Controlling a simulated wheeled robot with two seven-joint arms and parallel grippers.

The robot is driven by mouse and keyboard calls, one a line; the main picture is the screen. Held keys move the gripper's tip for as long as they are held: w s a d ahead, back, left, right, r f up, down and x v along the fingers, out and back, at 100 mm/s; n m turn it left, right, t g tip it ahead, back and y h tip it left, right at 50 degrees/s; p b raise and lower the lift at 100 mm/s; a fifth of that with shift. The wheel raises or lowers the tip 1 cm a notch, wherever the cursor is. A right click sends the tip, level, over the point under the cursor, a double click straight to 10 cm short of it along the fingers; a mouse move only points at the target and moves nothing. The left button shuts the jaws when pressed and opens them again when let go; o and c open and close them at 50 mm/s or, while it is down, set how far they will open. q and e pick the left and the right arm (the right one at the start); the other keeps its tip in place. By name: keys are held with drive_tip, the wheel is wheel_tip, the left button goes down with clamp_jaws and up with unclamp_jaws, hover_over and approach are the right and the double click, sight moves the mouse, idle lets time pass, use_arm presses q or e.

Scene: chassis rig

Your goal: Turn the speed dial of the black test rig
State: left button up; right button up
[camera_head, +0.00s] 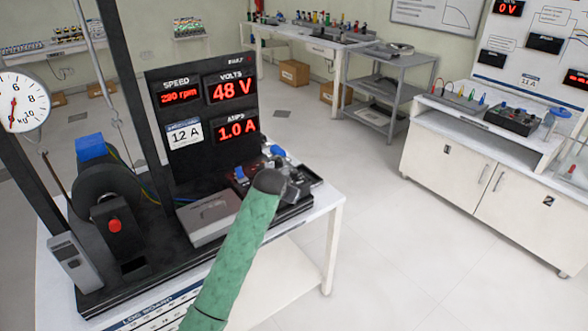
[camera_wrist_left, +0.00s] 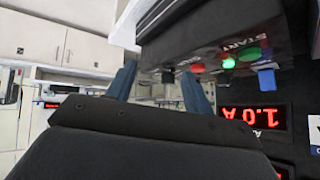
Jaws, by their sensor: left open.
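The black test rig (camera_head: 205,155) stands on a white table on the left in the head view. Its displays read 290 rpm, 48 V and 1.0 A. A control box (camera_wrist_left: 205,50) marked START, with red and lit green buttons, shows upside down in the left wrist view. A small black knob (camera_wrist_left: 168,76), possibly the speed dial, shows between my left gripper's blue fingers (camera_wrist_left: 158,84). The fingers are apart; I cannot tell whether they touch the knob. In the head view, my green-sleeved left arm and dark wrist partly hide the box and the gripper (camera_head: 280,165). My right gripper is not in view.
A round gauge (camera_head: 20,101) and a motor with a red button (camera_head: 115,225) are at the rig's left. A flat grey box (camera_head: 207,216) lies beside my arm. A white cabinet (camera_head: 480,170) and a grey shelf (camera_head: 385,90) stand farther off. The floor between is clear.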

use_arm(q)
drive_tip(key=w+d+r+m+g+p, duration=0.1)
drive_tip(key=w+d+r+m, duration=0.25)
drive_tip(key=w+r, duration=0.45)
drive_tip(key=w+d+r+m+p, duration=0.1)
drive_tip(key=w+d+r+m, duration=0.2)
drive_tip(key=w+d+r, duration=0.35)
drive_tip(key=m+g+y, duration=0.3)
drive_tip(key=m+g, duration=0.4)
drive_tip(key=m, duration=0.6)
hover_over(294, 171)
drive_tip(key=shift+n, duration=0.25)
drive_tip(key=f, duration=0.8)
drive_tip(key=shift+w+d, duration=0.1)
drive_tip(key=shift+w, duration=0.2)
drive_tip(key=m, duration=0.3)
drive_tip(key=shift+s+f, duration=0.3)
drive_tip(key=shift+s, duration=0.05)
drive_tip(key=shift+f+p, duration=1.45)
drive_tip(key=shift+f, duration=2.4)
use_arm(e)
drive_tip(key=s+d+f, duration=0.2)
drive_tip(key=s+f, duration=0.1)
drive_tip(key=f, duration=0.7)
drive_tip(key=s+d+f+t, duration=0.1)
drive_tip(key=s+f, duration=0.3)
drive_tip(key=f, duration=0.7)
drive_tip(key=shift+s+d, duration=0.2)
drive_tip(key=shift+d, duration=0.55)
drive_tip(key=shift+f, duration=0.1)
